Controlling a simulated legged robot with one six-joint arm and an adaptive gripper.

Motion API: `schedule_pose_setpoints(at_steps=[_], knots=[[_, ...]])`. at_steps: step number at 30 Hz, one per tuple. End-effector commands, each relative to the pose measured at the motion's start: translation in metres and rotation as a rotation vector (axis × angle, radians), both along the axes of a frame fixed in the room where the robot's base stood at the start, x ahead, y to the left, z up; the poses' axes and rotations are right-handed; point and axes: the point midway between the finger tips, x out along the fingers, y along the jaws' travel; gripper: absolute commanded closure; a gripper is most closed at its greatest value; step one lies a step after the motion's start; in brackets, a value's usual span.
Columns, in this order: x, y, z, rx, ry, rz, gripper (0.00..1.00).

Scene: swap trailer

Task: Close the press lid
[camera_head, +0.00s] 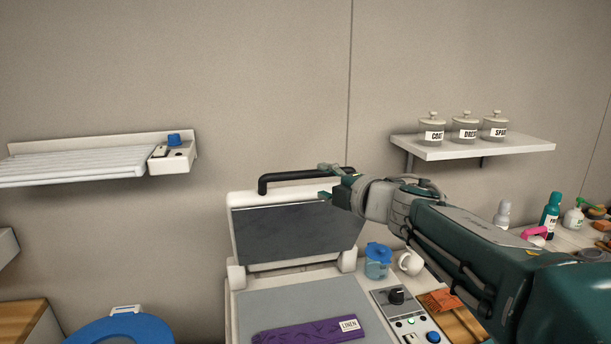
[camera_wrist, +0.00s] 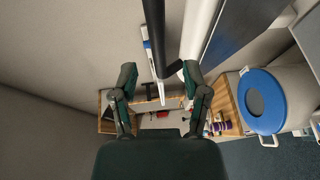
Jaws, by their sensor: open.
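The press lid (camera_head: 296,236) stands raised at the back of the white press, its dark plate facing forward. A black bar handle (camera_head: 288,177) runs along its top edge. My gripper (camera_head: 326,181) is at the right part of the handle, with its jaws open. In the wrist view the black handle (camera_wrist: 154,35) reaches down between the two fingers of my gripper (camera_wrist: 162,84). I cannot tell whether the fingers touch it. A folded purple cloth (camera_head: 308,332) with a "LINEN" label lies on the grey press bed (camera_head: 262,303).
A control panel (camera_head: 403,315) with a dark knob is right of the bed. A blue-lidded container (camera_head: 377,261) and a white mug (camera_head: 410,262) stand behind it. A wall shelf (camera_head: 470,148) holds labelled jars at the right. A blue-rimmed bin (camera_head: 121,328) is at the lower left.

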Motion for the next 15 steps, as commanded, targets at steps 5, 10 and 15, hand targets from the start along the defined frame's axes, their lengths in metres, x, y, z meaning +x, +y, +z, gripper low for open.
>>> schedule_pose_setpoints(at_steps=[5,10,15], knots=[[0.026,0.023,-0.005,-0.001,0.002,0.002,0.41],[0.043,0.036,-0.006,0.0,0.001,0.0,0.41],[0.048,0.04,-0.006,0.001,0.0,-0.001,0.41]])
